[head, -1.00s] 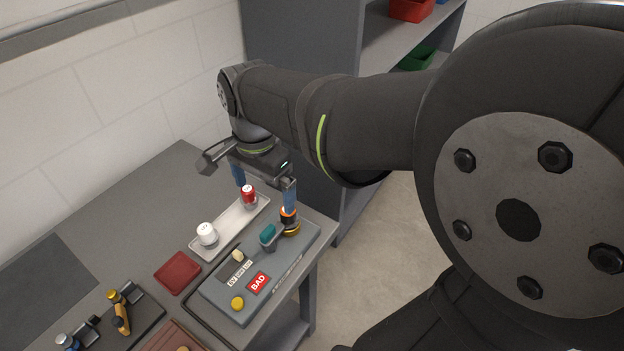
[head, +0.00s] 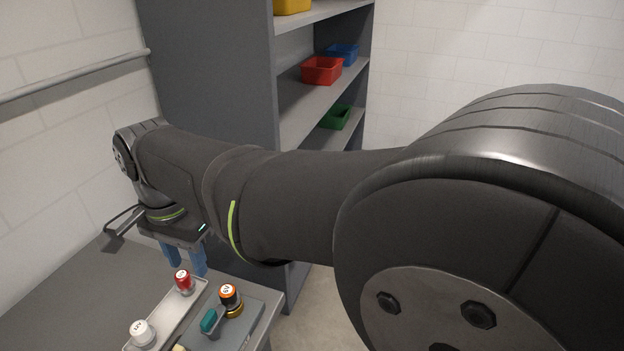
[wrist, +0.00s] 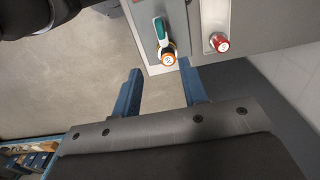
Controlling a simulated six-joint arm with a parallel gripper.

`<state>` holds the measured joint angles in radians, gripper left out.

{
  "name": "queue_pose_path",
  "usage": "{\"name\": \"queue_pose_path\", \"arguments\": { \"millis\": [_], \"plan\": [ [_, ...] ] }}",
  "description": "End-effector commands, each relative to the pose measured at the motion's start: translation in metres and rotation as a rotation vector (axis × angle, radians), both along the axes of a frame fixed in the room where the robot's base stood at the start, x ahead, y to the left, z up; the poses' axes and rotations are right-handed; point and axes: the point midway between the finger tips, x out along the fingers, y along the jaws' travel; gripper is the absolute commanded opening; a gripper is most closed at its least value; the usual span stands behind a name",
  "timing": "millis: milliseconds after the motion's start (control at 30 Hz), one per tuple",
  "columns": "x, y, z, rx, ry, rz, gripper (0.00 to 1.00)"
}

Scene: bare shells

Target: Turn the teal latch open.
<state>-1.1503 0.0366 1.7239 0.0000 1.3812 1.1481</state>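The teal latch (head: 209,320) sits on the grey panel box (head: 253,318) at the bottom of the head view. It also shows in the wrist view (wrist: 160,29), at the top. Beside it stands an orange-and-black capped piece (head: 230,296) with a gold base; its orange top shows in the wrist view (wrist: 169,58). My gripper (head: 186,270) is above the table, behind the box and apart from the latch. In the wrist view its two blue fingers (wrist: 160,68) are spread with nothing held. The box's front part is cut off in the head view.
A grey shelf unit (head: 207,75) with coloured bins stands behind. The wall is on the left. Bare table (head: 60,300) lies left of the tray.

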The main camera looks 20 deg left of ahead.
Motion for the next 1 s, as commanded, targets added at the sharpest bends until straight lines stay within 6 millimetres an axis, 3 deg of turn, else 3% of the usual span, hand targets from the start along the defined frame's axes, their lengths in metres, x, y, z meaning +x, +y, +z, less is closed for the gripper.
{"name": "queue_pose_path", "arguments": {
  "millis": [700, 1000],
  "plan": [
    [0.0, -0.001, -0.142, -0.005, 0.003, 0.0, 0.36],
    [0.0, 0.0, -0.166, -0.002, 0.001, 0.0, 0.36]
  ]
}}
